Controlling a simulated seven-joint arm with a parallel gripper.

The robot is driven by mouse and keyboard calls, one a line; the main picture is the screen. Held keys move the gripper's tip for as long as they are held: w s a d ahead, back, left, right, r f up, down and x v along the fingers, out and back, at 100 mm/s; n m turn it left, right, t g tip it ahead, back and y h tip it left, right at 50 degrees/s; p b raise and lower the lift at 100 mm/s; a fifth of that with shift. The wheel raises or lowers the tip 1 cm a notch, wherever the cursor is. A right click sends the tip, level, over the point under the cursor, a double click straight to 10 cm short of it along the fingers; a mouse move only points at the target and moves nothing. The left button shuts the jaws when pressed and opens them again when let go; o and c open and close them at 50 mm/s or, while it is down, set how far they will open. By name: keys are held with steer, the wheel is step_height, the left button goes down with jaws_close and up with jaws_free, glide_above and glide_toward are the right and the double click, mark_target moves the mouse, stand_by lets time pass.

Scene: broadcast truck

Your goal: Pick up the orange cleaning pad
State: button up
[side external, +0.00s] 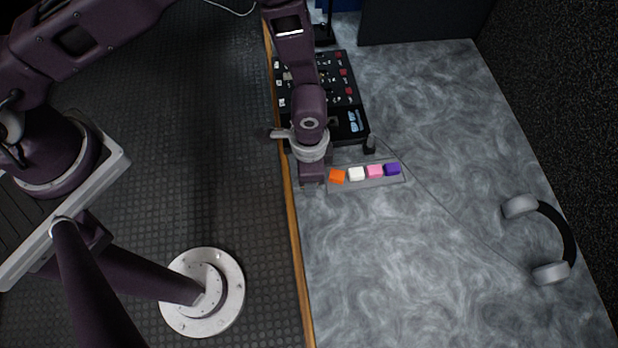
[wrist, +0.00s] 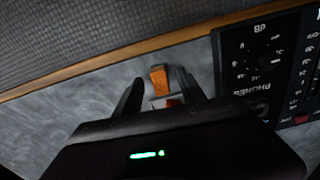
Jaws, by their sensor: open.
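The orange cleaning pad (side external: 337,176) is a small block at the left end of a low grey tray (side external: 364,185). My gripper (side external: 312,182) is just left of the pad in the side view, pointing down near the table's wooden edge. In the wrist view, my gripper (wrist: 159,77) is open, with one dark finger on each side of an orange piece (wrist: 159,80). A second orange patch lies below it, past a pale strip; I cannot tell whether both belong to the pad. No grip on it shows.
White (side external: 356,173), pink (side external: 375,171) and purple (side external: 392,169) blocks sit in the tray beside the orange one. A black control panel (side external: 347,120) stands behind the tray. Headphones (side external: 551,230) lie at right, with a thin cable crossing the table. The front tabletop is clear.

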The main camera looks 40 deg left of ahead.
steer(key=shift+f, duration=0.3)
jaws_close()
step_height(320, 180, up, 10)
steer(key=shift+r, duration=0.1)
